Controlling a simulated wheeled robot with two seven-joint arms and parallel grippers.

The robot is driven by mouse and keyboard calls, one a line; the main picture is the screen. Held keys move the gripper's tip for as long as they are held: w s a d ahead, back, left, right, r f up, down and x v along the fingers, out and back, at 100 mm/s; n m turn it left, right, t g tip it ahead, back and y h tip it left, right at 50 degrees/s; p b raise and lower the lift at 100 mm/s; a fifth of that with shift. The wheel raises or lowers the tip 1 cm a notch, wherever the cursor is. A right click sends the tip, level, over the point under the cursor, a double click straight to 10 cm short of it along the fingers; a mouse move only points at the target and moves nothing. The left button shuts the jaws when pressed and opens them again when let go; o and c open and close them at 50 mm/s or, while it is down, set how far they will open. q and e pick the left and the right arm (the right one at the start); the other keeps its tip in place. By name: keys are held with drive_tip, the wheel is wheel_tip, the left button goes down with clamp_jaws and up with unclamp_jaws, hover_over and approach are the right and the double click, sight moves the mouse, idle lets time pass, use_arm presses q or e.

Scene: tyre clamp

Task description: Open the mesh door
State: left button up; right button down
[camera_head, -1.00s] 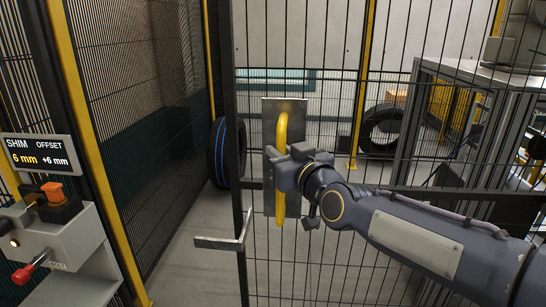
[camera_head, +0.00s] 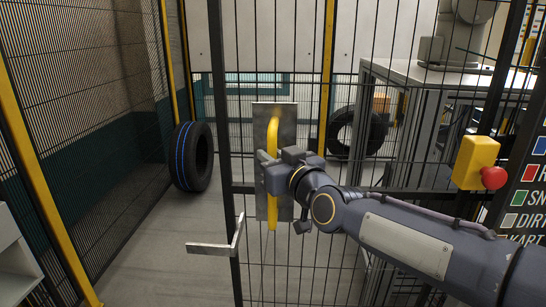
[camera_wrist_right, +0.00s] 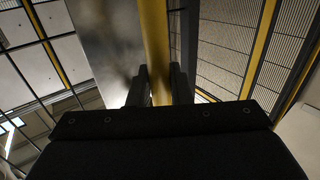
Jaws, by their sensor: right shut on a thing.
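The mesh door (camera_head: 330,255) is a dark frame with wire bars, and it fills the middle of the head view. A grey metal plate (camera_head: 288,114) on it carries an upright yellow handle (camera_head: 272,135). My right gripper (camera_head: 266,172) is shut on the yellow handle, around its middle. In the right wrist view the handle (camera_wrist_right: 154,45) runs between the two dark fingers (camera_wrist_right: 159,85). A grey latch bar (camera_head: 210,248) sticks out left from the door's edge. A gap shows left of the door's edge. My left gripper is not in view.
A tyre with blue stripes (camera_head: 191,157) stands beyond the gap, and another tyre (camera_head: 357,132) is behind the mesh. A yellow box with a red button (camera_head: 480,163) is at the right. Grey floor (camera_head: 165,245) is clear at the left.

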drive_tip(key=shift+d, duration=0.25)
drive_tip(key=c, duration=1.4)
unclamp_jaws()
drive_tip(key=shift+a, duration=0.1)
drive_tip(key=shift+s, duration=0.1)
drive_tip(key=v, duration=0.7)
drive_tip(key=shift+s+d, duration=0.25)
